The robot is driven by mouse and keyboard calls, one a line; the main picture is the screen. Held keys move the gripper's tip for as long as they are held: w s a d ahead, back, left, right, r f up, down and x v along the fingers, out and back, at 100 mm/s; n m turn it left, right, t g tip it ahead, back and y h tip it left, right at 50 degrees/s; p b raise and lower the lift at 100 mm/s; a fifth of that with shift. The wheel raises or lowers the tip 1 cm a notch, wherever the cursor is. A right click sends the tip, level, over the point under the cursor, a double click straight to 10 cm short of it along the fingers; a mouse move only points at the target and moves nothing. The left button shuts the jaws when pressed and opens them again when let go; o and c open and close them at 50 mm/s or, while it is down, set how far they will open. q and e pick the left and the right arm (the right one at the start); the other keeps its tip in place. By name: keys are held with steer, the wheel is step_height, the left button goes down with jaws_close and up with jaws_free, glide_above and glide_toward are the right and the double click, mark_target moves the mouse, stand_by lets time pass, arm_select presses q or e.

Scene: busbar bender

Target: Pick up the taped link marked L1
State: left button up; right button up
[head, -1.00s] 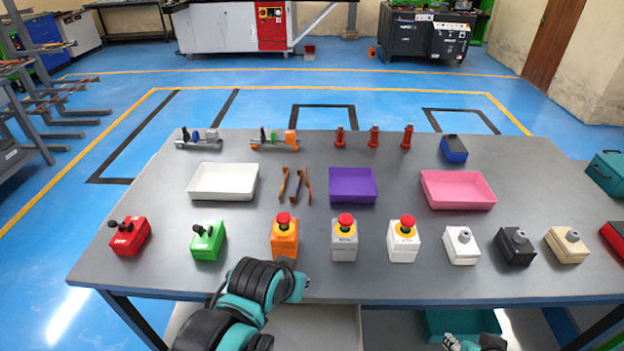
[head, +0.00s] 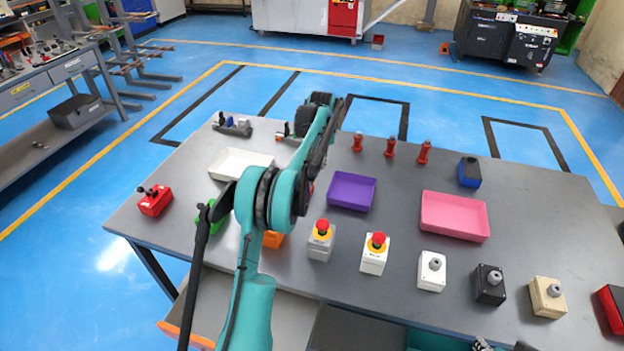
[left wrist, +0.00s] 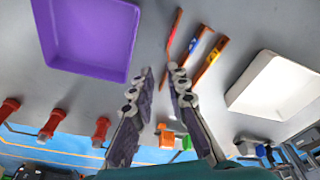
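Three thin copper-coloured links lie side by side on the grey table in the left wrist view: one with red tape (left wrist: 173,38), one with blue tape (left wrist: 190,47) and one with yellow tape (left wrist: 211,59). I cannot read which is marked L1. My left gripper (left wrist: 161,72) is open and empty, its fingers pointing toward the links and apart from them. In the head view my left arm hides the links and the fingertips. My right gripper (head: 492,346) only just shows at the bottom edge.
A purple tray (head: 351,190) and a white tray (head: 237,163) flank the links. A pink tray (head: 455,216) is further right. Red posts (head: 390,147) stand behind. Button boxes, including a white one with a red button (head: 375,252), line the front edge.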

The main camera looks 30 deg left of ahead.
mark_target(312, 179)
arm_select(q)
steer(key=shift+n, duration=0.4)
steer(key=a+f, duration=0.1)
steer(key=w+a+f, duration=0.1)
steer(key=f, duration=0.1)
steer(key=shift+w+a+f, duration=0.1)
steer(key=shift+a+f, duration=0.05)
steer(key=shift+a, duration=0.15)
step_height(312, 179, down, 3)
steer(key=shift+w+a+r, duration=0.1)
steer(key=shift+a, duration=0.05)
steer(key=f, duration=0.1)
steer(key=f+b, duration=0.1)
steer(key=f, duration=0.1)
steer(key=f+b, duration=0.1)
steer(key=f, duration=0.1)
steer(key=shift+w+a, duration=0.25)
steer(key=shift+w, duration=0.1)
steer(key=shift+r, duration=0.15)
jaws_close()
